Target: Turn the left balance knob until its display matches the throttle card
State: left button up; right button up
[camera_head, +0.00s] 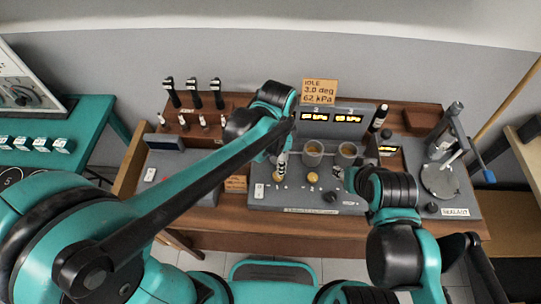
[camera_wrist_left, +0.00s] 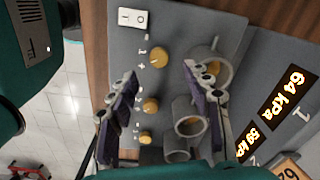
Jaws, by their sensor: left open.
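The throttle card (camera_head: 319,91) stands behind the panel and reads IDLE, 3.0 deg, 62 kPa; its edge shows in the left wrist view (camera_wrist_left: 290,167). The left display (camera_wrist_left: 289,95), marked 1, reads 64 kPa. The left balance knob (camera_wrist_left: 159,57) is yellow, beside the white switch; it also shows in the head view (camera_head: 278,178). My left gripper (camera_head: 281,160) is open above the panel. In the left wrist view its fingers (camera_wrist_left: 165,103) are apart and empty, with another yellow knob (camera_wrist_left: 150,106) seen between them. My right gripper (camera_head: 350,179) is over the panel's right side, its fingers unclear.
The second display (camera_wrist_left: 254,140) reads about 59 kPa. Black-handled tools (camera_head: 194,94) stand at the back left. A bottle (camera_head: 380,117) and a grey stand (camera_head: 440,181) are to the right.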

pick_arm(q)
jog(key=shift+w+d+f+m, duration=0.1)
jog(key=shift+w+d+m, duration=0.1)
jog(key=shift+d+m, duration=0.1)
jog(key=shift+f, duration=0.35)
notch_tip(320, 180, down, 7)
jog(key=shift+s+b, duration=0.15)
jog(key=shift+b, duration=1)
grip_shut()
